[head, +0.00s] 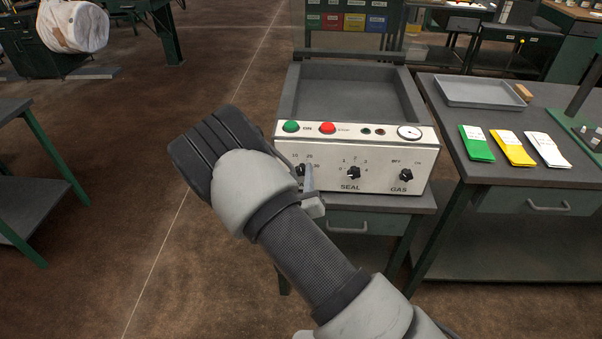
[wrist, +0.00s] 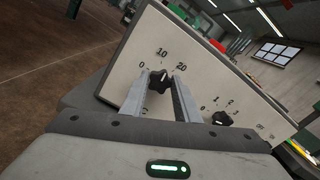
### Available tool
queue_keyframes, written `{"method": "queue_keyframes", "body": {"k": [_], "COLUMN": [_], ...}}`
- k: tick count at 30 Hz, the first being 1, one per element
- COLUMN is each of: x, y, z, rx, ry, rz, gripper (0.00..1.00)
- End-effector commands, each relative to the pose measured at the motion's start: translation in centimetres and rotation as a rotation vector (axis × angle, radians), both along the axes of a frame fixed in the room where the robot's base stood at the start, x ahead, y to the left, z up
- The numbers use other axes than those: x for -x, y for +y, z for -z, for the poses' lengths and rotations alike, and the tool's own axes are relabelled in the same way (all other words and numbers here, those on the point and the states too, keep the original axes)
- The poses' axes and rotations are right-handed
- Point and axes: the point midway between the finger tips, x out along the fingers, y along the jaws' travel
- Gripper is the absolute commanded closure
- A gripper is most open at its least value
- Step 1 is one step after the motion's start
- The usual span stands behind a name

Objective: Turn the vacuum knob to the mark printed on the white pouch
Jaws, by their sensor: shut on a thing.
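The vacuum knob (wrist: 159,81) is black and lobed, on the tilted-looking pale panel in the wrist view. Marks 0, 10 and 20 are printed around it. Its light pointer seems to face between 10 and 20; I cannot read it exactly. My gripper (wrist: 160,88) has one finger on each side of the knob and is shut on it. In the head view the knob (head: 300,169) is partly hidden by my gripper (head: 307,172). The white pouch (head: 547,149) lies on the right bench, right of the yellow pouch (head: 512,148). Its printing is too small to read.
The panel (head: 330,178) also carries the SEAL knob (head: 353,173), the GAS knob (head: 406,175), green (head: 291,126) and red (head: 327,128) buttons and a gauge (head: 409,132). A green pouch (head: 477,143) and a grey tray (head: 448,91) are on the right bench.

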Motion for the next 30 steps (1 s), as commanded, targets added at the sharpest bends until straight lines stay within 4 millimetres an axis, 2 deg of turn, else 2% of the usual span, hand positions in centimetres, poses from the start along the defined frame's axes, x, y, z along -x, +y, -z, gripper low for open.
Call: {"method": "queue_keyframes", "body": {"k": [15,30], "x": [-0.04,-0.03], "y": [-0.02,0.01], "z": [-0.04,-0.13], "rx": [-0.457,-0.66], "ry": [-0.017,-0.025], "rz": [0.0,-0.002], "gripper": [0.94,0.94]}}
